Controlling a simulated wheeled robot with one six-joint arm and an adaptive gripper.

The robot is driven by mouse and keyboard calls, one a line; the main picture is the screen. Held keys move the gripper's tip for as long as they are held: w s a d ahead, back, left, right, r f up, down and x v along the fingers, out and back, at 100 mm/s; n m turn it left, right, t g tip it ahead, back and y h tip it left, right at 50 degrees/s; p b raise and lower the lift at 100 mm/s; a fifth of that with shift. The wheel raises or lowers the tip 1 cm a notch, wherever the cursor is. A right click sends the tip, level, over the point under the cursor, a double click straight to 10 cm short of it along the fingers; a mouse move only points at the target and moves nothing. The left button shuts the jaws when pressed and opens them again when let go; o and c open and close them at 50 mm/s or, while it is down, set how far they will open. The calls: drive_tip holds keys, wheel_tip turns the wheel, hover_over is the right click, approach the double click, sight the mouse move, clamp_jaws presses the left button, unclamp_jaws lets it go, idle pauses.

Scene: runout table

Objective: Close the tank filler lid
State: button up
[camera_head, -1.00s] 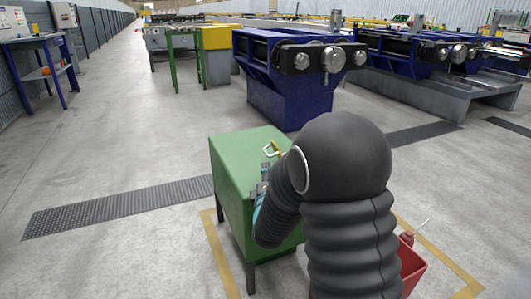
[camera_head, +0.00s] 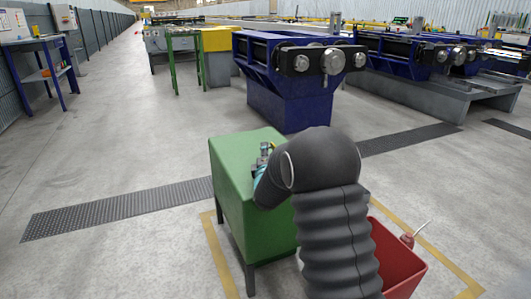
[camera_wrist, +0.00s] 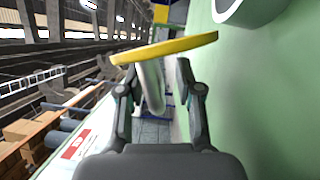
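The green tank (camera_head: 235,160) stands on legs in front of me. In the wrist view a yellow lid-like piece (camera_wrist: 180,46) shows nearly edge-on, with a grey bar (camera_wrist: 153,88) running from it towards me. My gripper (camera_wrist: 157,73) is open, its fingers on either side of the bar; a gap shows on the right, and I cannot tell if the left finger touches. A pale grey ring (camera_wrist: 247,9), perhaps the filler neck, sits on the green surface at upper right. In the head view my gripper (camera_head: 266,150) is over the tank top and hides the lid.
A red bin (camera_head: 398,265) stands right of the tank, partly behind my arm. Yellow floor lines (camera_head: 218,262) border the spot. Blue machines (camera_head: 290,95) stand behind, beyond a dark floor strip (camera_head: 120,207). The floor to the left is open.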

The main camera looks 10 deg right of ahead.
drive_tip(key=shift+w+r, duration=0.1)
drive_tip(key=shift+w, duration=0.1)
clamp_jaws()
drive_tip(key=shift+f, duration=0.2)
